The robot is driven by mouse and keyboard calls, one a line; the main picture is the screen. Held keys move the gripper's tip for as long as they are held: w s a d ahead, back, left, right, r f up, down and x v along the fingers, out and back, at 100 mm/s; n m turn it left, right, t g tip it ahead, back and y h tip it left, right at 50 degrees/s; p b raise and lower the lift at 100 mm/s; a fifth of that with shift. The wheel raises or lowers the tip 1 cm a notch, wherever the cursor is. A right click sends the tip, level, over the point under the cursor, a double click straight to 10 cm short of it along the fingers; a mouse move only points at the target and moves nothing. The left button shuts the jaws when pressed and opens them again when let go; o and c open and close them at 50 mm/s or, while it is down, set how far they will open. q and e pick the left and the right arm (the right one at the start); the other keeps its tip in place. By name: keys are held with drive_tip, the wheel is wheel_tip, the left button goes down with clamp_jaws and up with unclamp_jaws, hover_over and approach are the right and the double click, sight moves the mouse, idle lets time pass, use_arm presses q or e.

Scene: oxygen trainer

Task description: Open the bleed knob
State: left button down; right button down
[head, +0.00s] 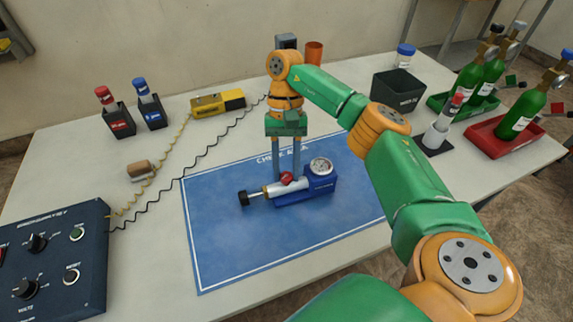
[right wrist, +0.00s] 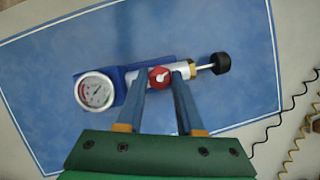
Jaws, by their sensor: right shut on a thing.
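The test device lies on the blue mat (head: 240,245). It has a blue body (head: 308,196), a round white gauge (head: 321,166) and a silver barrel (head: 273,189) with a black end handle (head: 243,198). The red bleed knob (head: 287,178) sits on top of the barrel; it also shows in the right wrist view (right wrist: 159,77), with a light mark on its face. My right gripper (head: 286,172) reaches down from above, its two blue fingers on either side of the knob and shut on it. My left gripper is not in view.
Red and blue capped bottles stand behind. A black bin (head: 398,93) and green cylinders in trays are at the right. The front of the mat is clear.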

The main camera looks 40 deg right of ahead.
idle(0.5)
drive_tip(key=c, duration=0.5)
unclamp_jaws()
drive_tip(key=shift+c, duration=0.2)
drive_tip(key=p+v, duration=0.3)
drive_tip(key=v, duration=0.4)
drive_tip(key=shift+p, duration=0.3)
drive_tip(key=shift+w+d, duration=0.1)
